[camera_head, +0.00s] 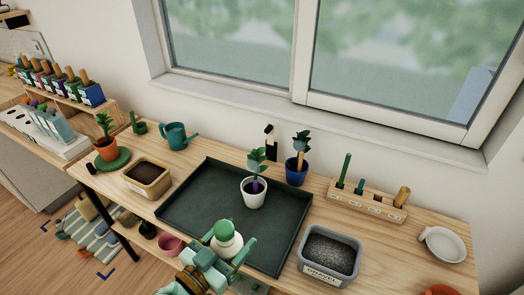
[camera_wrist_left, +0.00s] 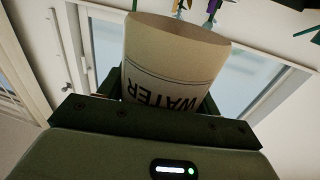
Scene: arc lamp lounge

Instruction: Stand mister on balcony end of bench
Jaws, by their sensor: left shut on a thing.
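The mister (camera_head: 226,240) is a cream-white bottle with a green top. In the left wrist view its cylindrical body (camera_wrist_left: 172,55) shows the word WATER upside down. My left gripper (camera_head: 222,262) is shut around it and holds it at the front edge of the dark tray in the head view. Whether its base touches anything is hidden. The wooden bench (camera_head: 400,262) runs below the window; which end is the balcony end I cannot tell. My right gripper is not in view.
The dark tray (camera_head: 185,205) holds a white-potted plant (camera_head: 254,192). A soil tub (camera_head: 147,178), teal watering can (camera_head: 176,136), blue-potted plant (camera_head: 297,166), gravel tub (camera_head: 329,254), wooden tool rack (camera_head: 366,203) and white dish (camera_head: 441,244) stand around it. Bare wood shows right of the gravel tub.

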